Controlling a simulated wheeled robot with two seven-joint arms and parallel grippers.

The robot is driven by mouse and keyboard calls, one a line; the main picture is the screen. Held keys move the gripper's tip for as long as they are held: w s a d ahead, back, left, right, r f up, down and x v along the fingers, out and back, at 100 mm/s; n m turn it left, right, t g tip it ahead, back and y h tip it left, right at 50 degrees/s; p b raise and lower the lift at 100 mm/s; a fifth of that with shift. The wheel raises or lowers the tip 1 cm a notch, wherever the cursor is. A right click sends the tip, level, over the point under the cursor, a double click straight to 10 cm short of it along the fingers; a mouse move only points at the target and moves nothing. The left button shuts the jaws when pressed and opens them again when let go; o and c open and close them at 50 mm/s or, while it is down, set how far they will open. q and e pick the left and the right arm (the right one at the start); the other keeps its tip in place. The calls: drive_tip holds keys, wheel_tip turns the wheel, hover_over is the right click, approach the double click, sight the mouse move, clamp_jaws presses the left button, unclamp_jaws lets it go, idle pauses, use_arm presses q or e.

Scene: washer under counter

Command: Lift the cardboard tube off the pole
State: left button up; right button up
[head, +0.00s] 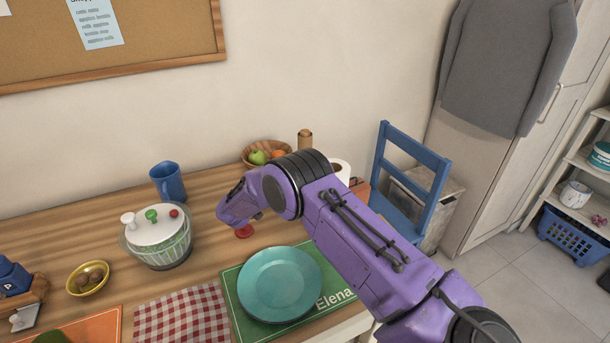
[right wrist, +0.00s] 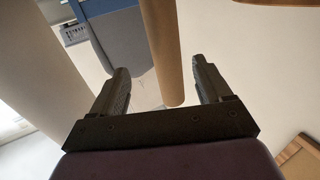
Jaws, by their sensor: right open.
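In the head view, a brown cylindrical top (head: 305,138) stands behind my right wrist at the back of the table. My arm hides whatever is below it, so I cannot tell tube from pole there. In the right wrist view, a long brown tube (right wrist: 165,50) runs down the picture between the fingers of my right gripper (right wrist: 157,68). The gripper is open, with a gap on both sides of the tube. I cannot tell how deep the tube sits between the fingers. The fingers do not show in the head view. My left gripper is out of view.
A white roll (head: 341,170) stands just right of my wrist, partly hidden. A blue chair (head: 414,190) stands at the right.

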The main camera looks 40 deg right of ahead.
drive_tip(key=w+d+p, duration=0.1)
drive_tip(key=d+p, duration=0.1)
drive_tip(key=d, duration=0.8)
drive_tip(key=shift+w+d+r, duration=0.15)
drive_tip(key=shift+w, duration=0.2)
drive_tip(key=c, duration=1)
